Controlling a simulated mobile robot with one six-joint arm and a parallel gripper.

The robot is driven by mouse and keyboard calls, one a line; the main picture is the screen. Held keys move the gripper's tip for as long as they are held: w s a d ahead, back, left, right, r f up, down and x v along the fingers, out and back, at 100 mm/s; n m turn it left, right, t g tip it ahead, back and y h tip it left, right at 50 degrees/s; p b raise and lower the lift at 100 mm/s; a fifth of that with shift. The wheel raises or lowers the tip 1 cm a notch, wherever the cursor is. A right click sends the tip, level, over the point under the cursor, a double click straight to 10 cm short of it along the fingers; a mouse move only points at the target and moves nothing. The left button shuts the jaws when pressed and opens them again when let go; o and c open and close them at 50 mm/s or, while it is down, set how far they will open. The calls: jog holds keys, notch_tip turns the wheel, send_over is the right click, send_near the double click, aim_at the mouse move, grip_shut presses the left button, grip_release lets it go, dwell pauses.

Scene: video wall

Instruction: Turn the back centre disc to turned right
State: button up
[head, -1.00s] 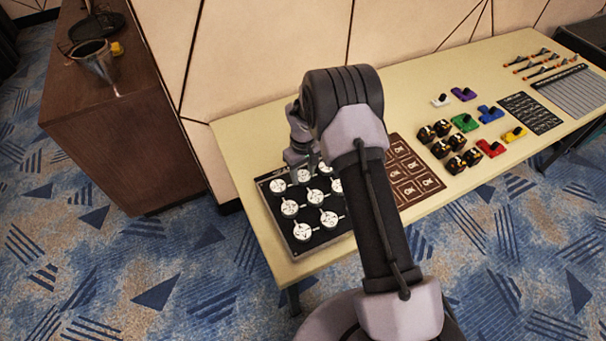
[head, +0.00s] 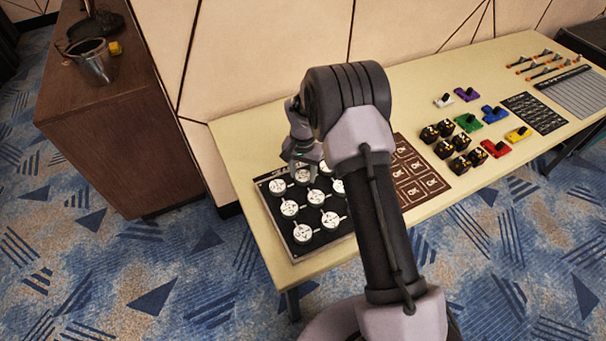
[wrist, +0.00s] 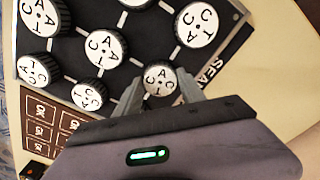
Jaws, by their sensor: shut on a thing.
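A black board (head: 273,216) on the table carries several round black discs with white lettered faces. The back centre disc (wrist: 159,81) is between the two fingertips of my gripper (wrist: 161,92) in the wrist view, and my gripper is shut on it. In the head view my gripper (head: 303,163) is over the board's back edge, at the back centre disc (head: 303,176). The back left disc (wrist: 197,24) stands beside it, and a middle-row disc (wrist: 90,96) is close to one finger. My gripper's body hides part of the board in the wrist view.
A brown panel (head: 440,184) of square keys lies right of the board. Black knobs (head: 461,165) and coloured switches (head: 467,122) stand further right. The wall is close behind the table. A brown cabinet (head: 130,130) with a metal cup (head: 92,65) is at left.

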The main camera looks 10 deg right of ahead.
aim_at(303, 176)
jog(key=shift+m+b, duration=0.4)
jog(key=shift+m, duration=1.2)
jog(key=o, duration=1.4)
notch_tip(303, 176, up, 18)
jog(key=p, duration=0.5)
jog(key=shift+f+p, duration=0.25)
jog(key=shift+p, duration=0.05)
